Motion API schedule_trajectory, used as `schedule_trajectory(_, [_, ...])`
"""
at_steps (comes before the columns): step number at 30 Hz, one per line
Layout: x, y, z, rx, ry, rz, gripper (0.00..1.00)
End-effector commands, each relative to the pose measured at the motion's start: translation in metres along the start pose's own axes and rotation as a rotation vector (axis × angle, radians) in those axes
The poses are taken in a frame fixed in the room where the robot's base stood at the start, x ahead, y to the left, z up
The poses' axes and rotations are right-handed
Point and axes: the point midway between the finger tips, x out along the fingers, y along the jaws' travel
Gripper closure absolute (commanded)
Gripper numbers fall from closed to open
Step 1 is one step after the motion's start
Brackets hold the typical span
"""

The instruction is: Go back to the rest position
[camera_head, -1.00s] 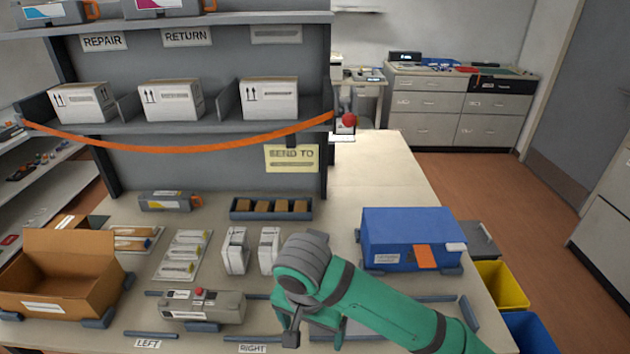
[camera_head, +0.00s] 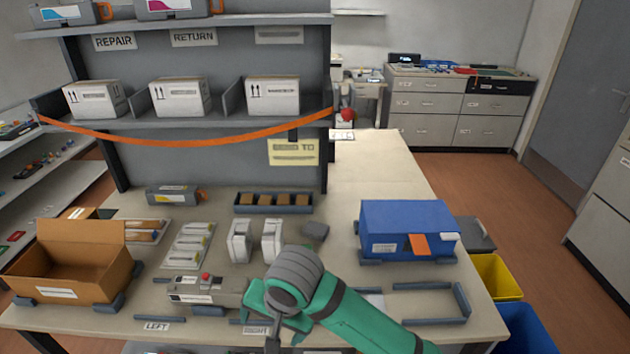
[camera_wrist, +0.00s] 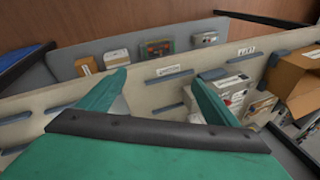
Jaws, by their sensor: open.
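My green arm reaches in from the lower right in the head view. My gripper (camera_head: 275,338) hangs at the front edge of the workbench (camera_head: 385,180), by the RIGHT label (camera_head: 256,330), partly cut off by the frame. In the wrist view my gripper (camera_wrist: 157,76) shows two green fingers spread apart with nothing between them. A grey device with a red button (camera_head: 206,290) lies just left of my wrist. No object is held.
An open cardboard box (camera_head: 68,283) stands at left. A blue box (camera_head: 410,228) sits at right, with a yellow bin (camera_head: 497,277) beyond the bench edge. White upright packs (camera_head: 240,242) stand behind my wrist. A shelf rack (camera_head: 220,55) holds white boxes.

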Motion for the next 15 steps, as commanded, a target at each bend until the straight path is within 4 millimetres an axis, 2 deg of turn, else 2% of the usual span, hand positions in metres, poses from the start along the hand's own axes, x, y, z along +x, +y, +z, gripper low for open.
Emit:
schedule_trajectory(7, [0.006, -0.075, 0.013, -0.044, 0.011, -0.298, 0.16])
schedule_trajectory(12, [0.0, -0.131, 0.019, -0.056, 0.051, -0.544, 0.16])
schedule_trajectory(15, [-0.006, -0.155, 0.02, -0.048, 0.088, -0.672, 0.16])
